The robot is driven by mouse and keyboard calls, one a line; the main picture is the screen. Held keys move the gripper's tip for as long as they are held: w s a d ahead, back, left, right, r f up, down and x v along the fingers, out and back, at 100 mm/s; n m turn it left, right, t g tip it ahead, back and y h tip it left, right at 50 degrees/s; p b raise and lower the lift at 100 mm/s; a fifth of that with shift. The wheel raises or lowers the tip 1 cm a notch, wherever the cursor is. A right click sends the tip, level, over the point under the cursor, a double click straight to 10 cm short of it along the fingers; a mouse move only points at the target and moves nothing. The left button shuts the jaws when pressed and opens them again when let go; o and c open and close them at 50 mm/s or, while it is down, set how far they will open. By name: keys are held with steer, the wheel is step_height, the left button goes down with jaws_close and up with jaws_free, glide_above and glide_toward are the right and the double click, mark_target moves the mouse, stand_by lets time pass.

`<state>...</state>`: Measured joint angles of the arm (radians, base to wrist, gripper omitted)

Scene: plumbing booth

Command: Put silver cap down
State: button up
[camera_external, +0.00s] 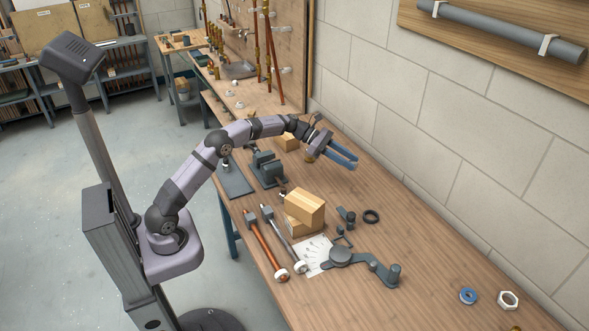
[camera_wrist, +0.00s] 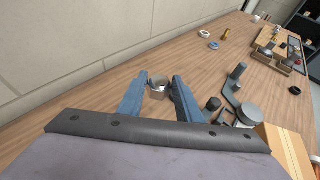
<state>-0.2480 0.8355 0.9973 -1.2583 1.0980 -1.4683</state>
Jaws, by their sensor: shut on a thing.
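My gripper (camera_external: 351,160) is over the workbench (camera_external: 420,240), near the wall side, with its blue fingers reaching out to the right in the external view. In the wrist view, the silver cap (camera_wrist: 158,84) sits between the two blue fingertips of my gripper (camera_wrist: 159,80), which are shut on it. The cap is a small, round, shiny metal piece. I cannot make it out in the external view. Whether its underside touches the bench is hard to tell.
A dark vise (camera_external: 267,167) is left of my gripper. A blue-and-white ring (camera_external: 468,296) lies far right. The bench along the wall is clear.

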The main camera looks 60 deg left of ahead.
mark_target(356, 163)
steer(key=d, duration=0.1)
steer(key=w+d, duration=0.1)
steer(key=d, duration=0.1)
steer(key=shift+d+r, duration=0.15)
steer(key=shift+r, duration=0.05)
steer(key=shift+s+f+p, duration=0.1)
steer(key=shift+f+p, duration=0.2)
steer(key=shift+f, duration=7.15)
steer(key=shift+f, duration=0.15)
steer(key=o, duration=1)
steer(key=shift+o, duration=0.2)
steer(key=shift+a+r, duration=0.2)
steer(key=shift+a, duration=0.1)
steer(key=b+v, duration=0.1)
steer(key=v, duration=1)
steer(key=shift+s+a+r+b, duration=0.15)
steer(key=shift+a+r+b, duration=0.05)
steer(key=shift+a+b, duration=0.15)
